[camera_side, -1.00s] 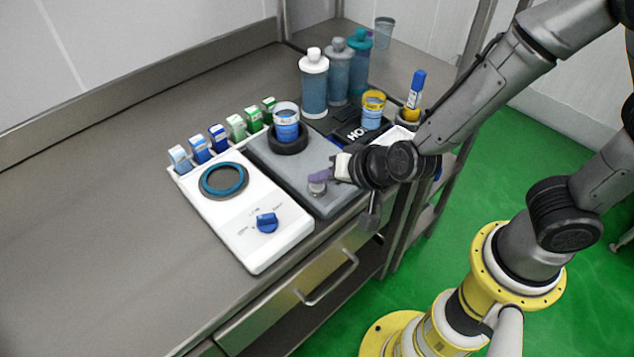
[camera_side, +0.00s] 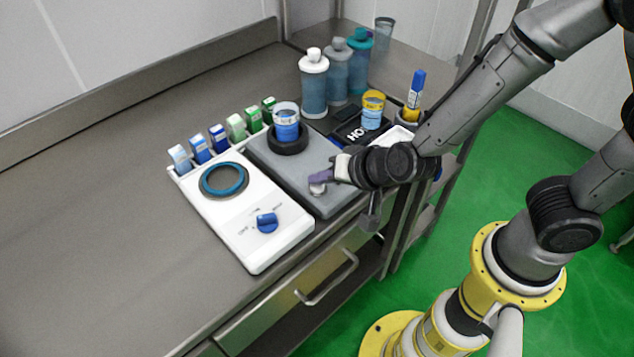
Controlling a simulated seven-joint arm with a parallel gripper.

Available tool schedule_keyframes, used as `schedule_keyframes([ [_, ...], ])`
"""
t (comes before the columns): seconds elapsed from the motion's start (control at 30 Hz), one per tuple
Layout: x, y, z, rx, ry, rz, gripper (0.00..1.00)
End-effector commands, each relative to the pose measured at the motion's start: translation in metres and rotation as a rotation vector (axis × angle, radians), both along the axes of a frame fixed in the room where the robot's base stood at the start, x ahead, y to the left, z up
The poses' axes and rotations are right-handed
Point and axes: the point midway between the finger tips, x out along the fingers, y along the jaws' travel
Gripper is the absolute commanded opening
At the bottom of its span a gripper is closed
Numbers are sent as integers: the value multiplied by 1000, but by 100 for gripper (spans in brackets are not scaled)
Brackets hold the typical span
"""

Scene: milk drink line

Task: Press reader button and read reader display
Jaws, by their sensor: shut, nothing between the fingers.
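The reader is a grey slab-like unit (camera_side: 322,204) on the steel bench. A cup with blue contents (camera_side: 286,124) stands in the black ring (camera_side: 288,145) at its back. The reader button (camera_side: 317,189) is a small round light-grey knob near its front. My gripper (camera_side: 320,178) is shut and empty, with its purple fingertips right over the button. They look to be touching its top or very close, and they partly hide it. I cannot make out a reader display; the gripper and wrist cover the right part of the reader.
Left of the reader is a white device with a teal ring (camera_side: 223,180) and blue knob (camera_side: 267,223). Several small cartons (camera_side: 219,138) line the back. Bottles (camera_side: 314,85), a yellow-rimmed cup (camera_side: 373,110) and a blue-capped marker (camera_side: 416,88) stand behind right. The bench's left is clear.

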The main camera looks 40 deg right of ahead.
Motion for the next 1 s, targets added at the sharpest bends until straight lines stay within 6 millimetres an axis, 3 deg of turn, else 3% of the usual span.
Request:
schedule_keyframes([
  [0.63,0,0,16,0,0,0,0],
  [1.0,0,0,49,2,-1,-1,0],
])
